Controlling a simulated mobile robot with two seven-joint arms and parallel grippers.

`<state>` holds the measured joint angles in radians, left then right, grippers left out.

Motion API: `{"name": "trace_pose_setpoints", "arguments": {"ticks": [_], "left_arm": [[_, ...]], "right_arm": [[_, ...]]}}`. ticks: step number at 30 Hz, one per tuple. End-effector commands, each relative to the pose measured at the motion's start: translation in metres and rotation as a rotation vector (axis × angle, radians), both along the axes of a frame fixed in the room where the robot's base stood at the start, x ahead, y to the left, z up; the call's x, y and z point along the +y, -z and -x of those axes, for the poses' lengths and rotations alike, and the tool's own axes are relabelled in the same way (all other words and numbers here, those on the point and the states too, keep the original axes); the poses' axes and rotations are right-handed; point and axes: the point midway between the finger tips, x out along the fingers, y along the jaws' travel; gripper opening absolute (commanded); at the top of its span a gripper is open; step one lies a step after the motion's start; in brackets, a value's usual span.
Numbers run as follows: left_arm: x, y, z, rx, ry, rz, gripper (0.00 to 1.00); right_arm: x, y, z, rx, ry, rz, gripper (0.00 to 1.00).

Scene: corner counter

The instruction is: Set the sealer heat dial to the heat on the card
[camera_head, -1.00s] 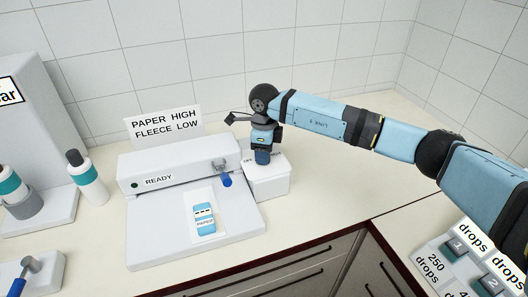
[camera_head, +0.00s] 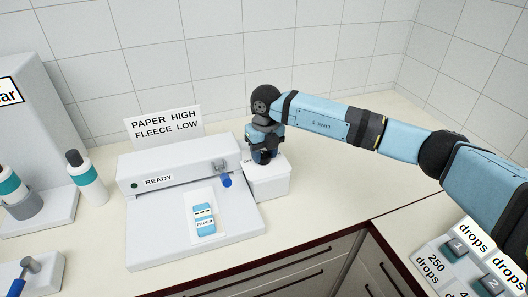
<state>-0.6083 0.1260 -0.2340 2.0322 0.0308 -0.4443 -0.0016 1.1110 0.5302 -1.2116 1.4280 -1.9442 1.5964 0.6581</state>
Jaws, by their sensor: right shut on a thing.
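The sealer (camera_head: 190,240) stands on the counter with a READY label and a small blue-handled lever (camera_head: 226,180) at its right. A blue packet (camera_head: 204,220) marked PAPER lies on its white plate. The card (camera_head: 163,124) behind it reads PAPER HIGH, FLEECE LOW. A white box (camera_head: 267,184) stands at the sealer's right. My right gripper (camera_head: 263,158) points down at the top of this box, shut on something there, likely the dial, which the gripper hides. The dial's setting and most of its markings are hidden. My left gripper is not in view.
A white bottle with a teal band (camera_head: 86,178) stands left of the sealer. A grey machine is at the far left. A panel with drops labels and buttons (camera_head: 458,248) is at the lower right. The counter right of the box is clear.

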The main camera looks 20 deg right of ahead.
Motion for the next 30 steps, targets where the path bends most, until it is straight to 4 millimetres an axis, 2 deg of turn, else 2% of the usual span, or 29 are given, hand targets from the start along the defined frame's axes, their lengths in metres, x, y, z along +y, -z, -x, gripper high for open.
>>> {"name": "trace_pose_setpoints", "arguments": {"ticks": [14,30], "left_arm": [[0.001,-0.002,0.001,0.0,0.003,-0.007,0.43],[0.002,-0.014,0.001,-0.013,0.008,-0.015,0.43]], "right_arm": [[0.0,-0.002,0.0,-0.002,0.45,-0.001,0.17],[0.001,-0.002,0.0,-0.001,0.964,-0.003,0.17]]}}
